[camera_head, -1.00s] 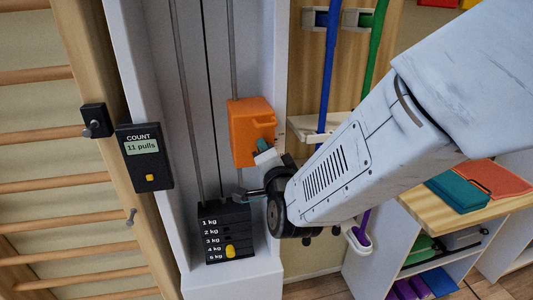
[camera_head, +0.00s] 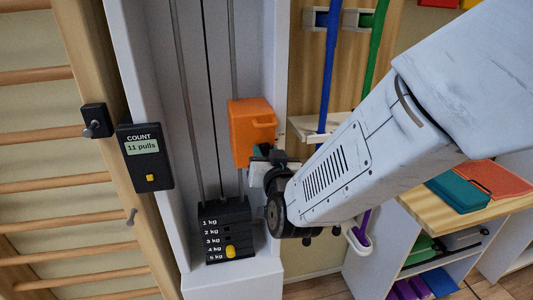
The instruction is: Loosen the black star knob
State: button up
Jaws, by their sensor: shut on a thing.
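My gripper (camera_head: 259,170) is at the lower right of the orange housing (camera_head: 250,128) on the white pulley column. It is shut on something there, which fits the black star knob. The knob itself is not clearly distinguishable, as my wrist and fingers cover that spot. A small teal piece and dark parts show around my fingers, just under the housing's lower edge.
The black weight stack (camera_head: 226,233) with a yellow pin stands below my gripper. A counter (camera_head: 145,157) reading 11 pulls is on the left. Blue (camera_head: 326,75) and green (camera_head: 376,50) poles stand behind my arm. A wooden shelf (camera_head: 460,205) is at right.

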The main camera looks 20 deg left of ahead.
jog(key=n, duration=0.6)
jog(key=shift+s+f, duration=0.1)
jog(key=shift+f, duration=0.05)
jog(key=n, duration=0.6)
jog(key=shift+n, duration=0.4)
jog(key=n, duration=1.2)
jog(key=shift+n, duration=0.4)
jog(key=o, duration=1)
jog(key=shift+c, duration=0.2)
jog(key=v, duration=0.7)
jog(key=shift+s+d, duration=0.2)
jog(key=shift+s, duration=0.15)
